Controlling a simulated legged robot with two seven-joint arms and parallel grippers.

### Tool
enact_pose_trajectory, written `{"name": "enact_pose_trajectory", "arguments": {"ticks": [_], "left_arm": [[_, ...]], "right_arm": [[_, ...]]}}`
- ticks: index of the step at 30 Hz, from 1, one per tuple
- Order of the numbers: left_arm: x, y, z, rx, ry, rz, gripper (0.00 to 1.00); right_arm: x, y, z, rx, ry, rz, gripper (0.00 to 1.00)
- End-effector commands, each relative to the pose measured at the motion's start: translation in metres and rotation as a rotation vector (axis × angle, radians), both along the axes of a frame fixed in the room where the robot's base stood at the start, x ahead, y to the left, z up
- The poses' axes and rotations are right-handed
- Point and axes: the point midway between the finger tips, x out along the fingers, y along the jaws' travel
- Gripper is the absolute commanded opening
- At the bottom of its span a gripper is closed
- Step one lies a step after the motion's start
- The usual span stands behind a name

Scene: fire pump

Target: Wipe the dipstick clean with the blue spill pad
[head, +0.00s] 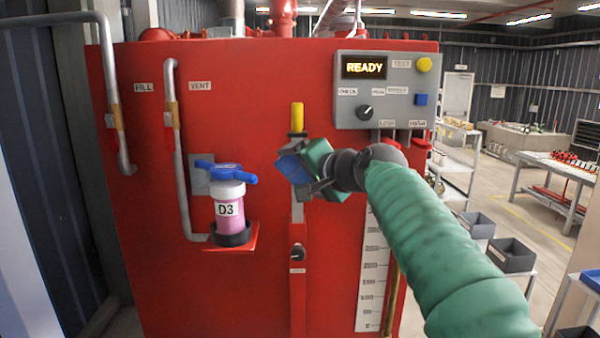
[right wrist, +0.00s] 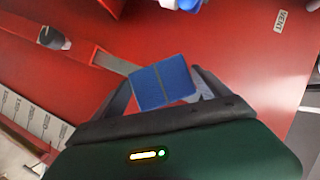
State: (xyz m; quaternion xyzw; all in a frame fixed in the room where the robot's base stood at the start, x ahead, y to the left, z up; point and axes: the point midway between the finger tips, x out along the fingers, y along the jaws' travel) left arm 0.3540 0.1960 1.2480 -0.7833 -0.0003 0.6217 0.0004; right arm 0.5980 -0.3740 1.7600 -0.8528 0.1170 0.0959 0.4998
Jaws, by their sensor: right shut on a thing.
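The blue spill pad (head: 296,168) is held in my right gripper (head: 312,178), in front of the red pump housing. In the right wrist view the pad (right wrist: 163,83) sits square between the two fingers. The dipstick's yellow handle (head: 297,116) stands upright just above the gripper, over a dark collar. The part below the collar is mostly hidden by the gripper and pad; a grey strip shows lower down. I cannot tell whether the pad touches the dipstick. My left gripper is out of view.
A grey control panel (head: 384,90) reading READY is at upper right of the housing (head: 255,90). A jar marked D3 (head: 229,205) with a blue valve handle stands on a small red shelf to the left. A white level scale (head: 371,290) is below my right arm.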

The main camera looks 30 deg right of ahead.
Motion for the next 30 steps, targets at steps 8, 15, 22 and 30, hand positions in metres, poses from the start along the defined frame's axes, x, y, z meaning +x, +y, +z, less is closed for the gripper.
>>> {"name": "enact_pose_trajectory", "arguments": {"ticks": [8, 15, 22, 30], "left_arm": [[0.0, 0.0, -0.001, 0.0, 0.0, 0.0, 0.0], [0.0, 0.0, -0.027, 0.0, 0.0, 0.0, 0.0], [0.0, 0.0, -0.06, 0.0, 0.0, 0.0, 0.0], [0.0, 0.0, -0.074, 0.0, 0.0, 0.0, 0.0]], "right_arm": [[-0.003, 0.002, 0.001, 0.0, -0.001, 0.0, 0.54], [-0.002, 0.002, -0.027, 0.0, 0.0, 0.001, 0.54], [-0.003, 0.002, -0.061, 0.0, -0.001, 0.0, 0.54], [-0.003, 0.002, -0.075, 0.0, -0.001, 0.0, 0.53]]}}
